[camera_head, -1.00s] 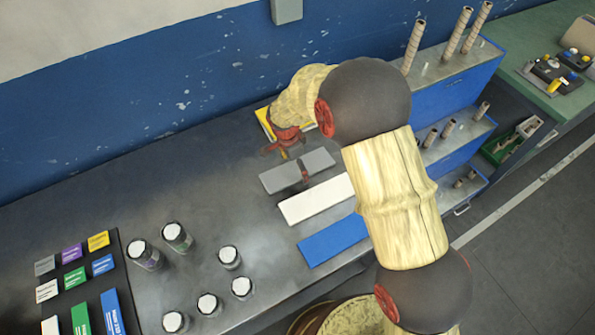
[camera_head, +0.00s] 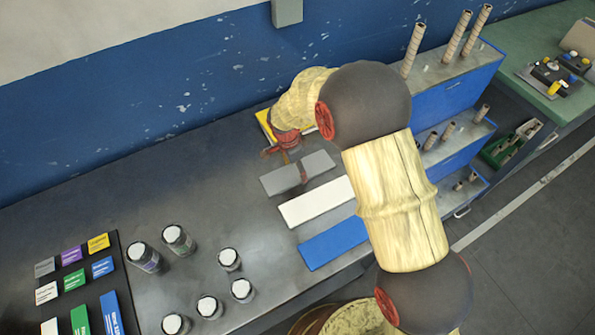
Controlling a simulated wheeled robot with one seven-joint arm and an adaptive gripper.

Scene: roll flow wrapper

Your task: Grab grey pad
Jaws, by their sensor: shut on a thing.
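The grey pad (camera_head: 318,164) is a flat bar on the dark bench, in a row between a yellow pad and a white pad. My gripper (camera_head: 303,174) reaches down over the pad's middle and is shut on it. A finger crosses the pad's top and hides a narrow strip there. The pad looks level; I cannot tell whether it touches the bench.
The yellow pad (camera_head: 263,122) lies behind, partly hidden by my arm. The white pad (camera_head: 316,201) and blue pad (camera_head: 333,242) lie in front. White-lidded jars (camera_head: 229,258) stand left. A blue stepped rack (camera_head: 455,92) with tubes stands right.

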